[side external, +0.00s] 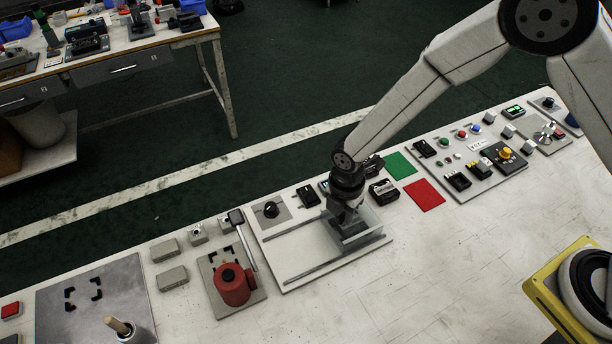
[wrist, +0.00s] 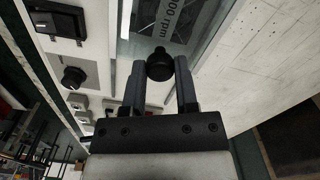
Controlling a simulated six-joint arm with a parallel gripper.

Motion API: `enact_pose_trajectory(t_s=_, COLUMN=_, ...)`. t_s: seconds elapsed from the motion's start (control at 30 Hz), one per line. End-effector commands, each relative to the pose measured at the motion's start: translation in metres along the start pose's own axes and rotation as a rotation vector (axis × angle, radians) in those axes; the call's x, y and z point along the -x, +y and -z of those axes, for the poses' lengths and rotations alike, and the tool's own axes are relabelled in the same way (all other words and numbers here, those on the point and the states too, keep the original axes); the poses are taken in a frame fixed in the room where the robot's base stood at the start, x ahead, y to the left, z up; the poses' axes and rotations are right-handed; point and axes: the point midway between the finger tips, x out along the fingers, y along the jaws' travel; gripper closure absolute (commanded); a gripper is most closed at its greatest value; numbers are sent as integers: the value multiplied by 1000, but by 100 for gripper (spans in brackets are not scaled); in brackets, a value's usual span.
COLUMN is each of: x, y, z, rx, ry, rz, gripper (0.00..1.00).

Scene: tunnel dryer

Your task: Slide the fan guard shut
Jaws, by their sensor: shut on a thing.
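The fan guard (side external: 371,240) is a clear sliding panel at the right end of a white board (side external: 290,244) with two rails. The left part of the board is bare. In the wrist view the guard (wrist: 194,30) is see-through, with a grey label reading "000 rpm" under or on it. My gripper (side external: 349,222) is down at the guard. In the wrist view its two fingers (wrist: 160,72) are on either side of the guard's black knob (wrist: 160,63), shut on it. In the side view my gripper hides the knob.
A black dial (side external: 271,209) and black switches (side external: 308,196) line the board's back edge. Green (side external: 400,165) and red (side external: 425,195) squares lie to the right. The front tabletop is clear.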

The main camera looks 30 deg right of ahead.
Motion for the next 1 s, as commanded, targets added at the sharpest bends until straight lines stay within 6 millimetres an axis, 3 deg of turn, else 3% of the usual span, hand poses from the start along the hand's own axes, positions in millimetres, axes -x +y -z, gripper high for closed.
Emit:
enact_pose_trajectory(t_s=0.1, x=1, y=-1, z=-6, rx=-4, ry=-4, rz=5, gripper=100)
enact_pose_trajectory(t_s=0.13, x=1, y=-1, z=-6, rx=-4, ry=-4, rz=6, gripper=59)
enact_pose_trajectory(t_s=0.23, x=1, y=-1, z=-5, rx=-4, ry=-4, rz=6, gripper=28)
enact_pose_trajectory(t_s=0.67, x=2, y=-1, z=-3, rx=-3, ry=-3, rz=5, gripper=27)
enact_pose_trajectory(t_s=1.0, x=29, y=0, z=-3, rx=-3, ry=-3, rz=3, gripper=27)
